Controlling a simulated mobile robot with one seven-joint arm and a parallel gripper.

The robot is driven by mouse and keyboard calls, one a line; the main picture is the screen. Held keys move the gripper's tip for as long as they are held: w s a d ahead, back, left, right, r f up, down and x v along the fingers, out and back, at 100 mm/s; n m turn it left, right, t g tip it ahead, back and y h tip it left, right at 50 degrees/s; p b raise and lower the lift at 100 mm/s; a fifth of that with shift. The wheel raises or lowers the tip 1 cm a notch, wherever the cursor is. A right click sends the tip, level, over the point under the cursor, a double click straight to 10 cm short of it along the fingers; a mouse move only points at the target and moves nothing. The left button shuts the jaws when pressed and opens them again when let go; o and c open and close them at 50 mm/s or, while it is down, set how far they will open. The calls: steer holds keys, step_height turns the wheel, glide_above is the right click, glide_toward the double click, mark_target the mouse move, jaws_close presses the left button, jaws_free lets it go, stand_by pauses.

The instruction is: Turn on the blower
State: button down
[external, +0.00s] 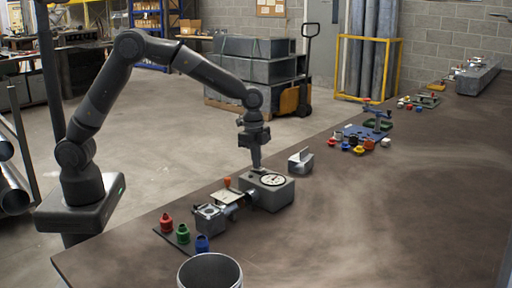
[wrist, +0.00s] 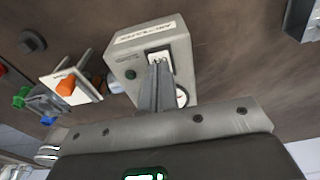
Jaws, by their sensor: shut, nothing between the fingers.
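The blower appears to be the grey box (external: 283,196) near the left edge of the bench, with a round white dial (external: 273,180) on top. My gripper (external: 257,168) points down at the top of the box. Its closed, empty fingers (wrist: 160,66) overlap the lower part of the switch plate. I cannot tell whether they touch it or how the switch is set.
Beside the box are a pale plate with an orange knob (external: 227,182), a small grey block (external: 209,218) and red, green and blue fittings (external: 183,235). A grey bracket (external: 300,161) stands just behind.

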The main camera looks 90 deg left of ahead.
step_height(320, 180, up, 14)
steer(key=s+a, duration=0.1)
steer(key=shift+s+a+f, duration=0.15)
steer(key=shift+s+a, duration=0.2)
steer(key=shift+w+d+t+h, duration=0.3)
steer(key=shift+w+d, duration=0.2)
steer(key=shift+w, duration=0.05)
steer(key=f, duration=0.4)
steer(key=w+d+f, duration=0.1)
steer(key=f, duration=0.8)
steer(key=shift+w+d+f, duration=0.25)
steer(key=shift+w+d, duration=0.05)
steer(key=shift+w, duration=0.05)
